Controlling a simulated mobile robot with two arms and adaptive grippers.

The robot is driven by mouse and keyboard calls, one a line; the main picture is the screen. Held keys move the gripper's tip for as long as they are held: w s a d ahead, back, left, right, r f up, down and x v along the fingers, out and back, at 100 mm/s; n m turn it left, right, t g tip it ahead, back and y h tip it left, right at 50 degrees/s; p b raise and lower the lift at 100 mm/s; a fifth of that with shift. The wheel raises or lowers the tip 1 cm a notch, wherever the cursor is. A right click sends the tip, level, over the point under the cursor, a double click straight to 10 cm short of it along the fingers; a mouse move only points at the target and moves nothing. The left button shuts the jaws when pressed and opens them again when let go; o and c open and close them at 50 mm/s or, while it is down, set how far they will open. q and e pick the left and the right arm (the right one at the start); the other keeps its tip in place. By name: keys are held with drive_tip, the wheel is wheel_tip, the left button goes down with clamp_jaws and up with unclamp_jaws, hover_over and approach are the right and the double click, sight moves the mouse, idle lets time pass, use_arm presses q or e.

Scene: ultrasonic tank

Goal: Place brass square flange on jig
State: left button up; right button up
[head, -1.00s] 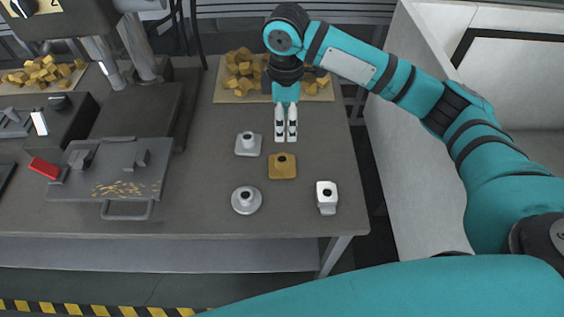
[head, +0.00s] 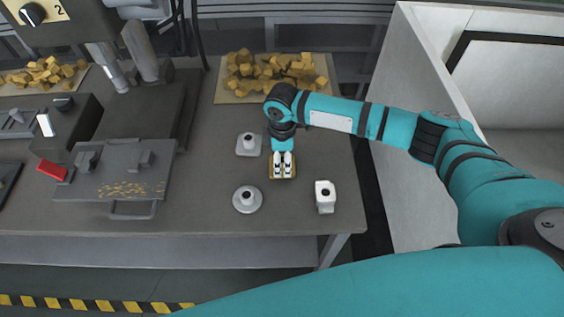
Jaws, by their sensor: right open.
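The brass square flange (head: 274,172) lies on the bench among three pale parts. My right gripper (head: 283,173) is directly over it, pointing down, and its two fingers hide most of the flange; only the brass edges show. The fingers are open; whether they touch the flange I cannot tell. A dark grey plate with a front handle and two small blocks, possibly the jig (head: 120,182), lies on the left of the bench with brass chips on it. My left gripper is not in view.
A silver square flange (head: 249,145), a silver round flange (head: 247,199) and a white block-shaped part (head: 325,197) stand close around the brass one. A tray of brass pieces (head: 230,90) is behind. A machine column (head: 145,50) rises at the left back. A red handle (head: 52,170) sticks out at left.

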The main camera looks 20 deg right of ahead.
drive_tip(key=shift+f, duration=0.45)
drive_tip(key=shift+c, duration=0.4)
clamp_jaws()
drive_tip(key=shift+w+r, duration=0.1)
drive_tip(key=shift+r, duration=0.05)
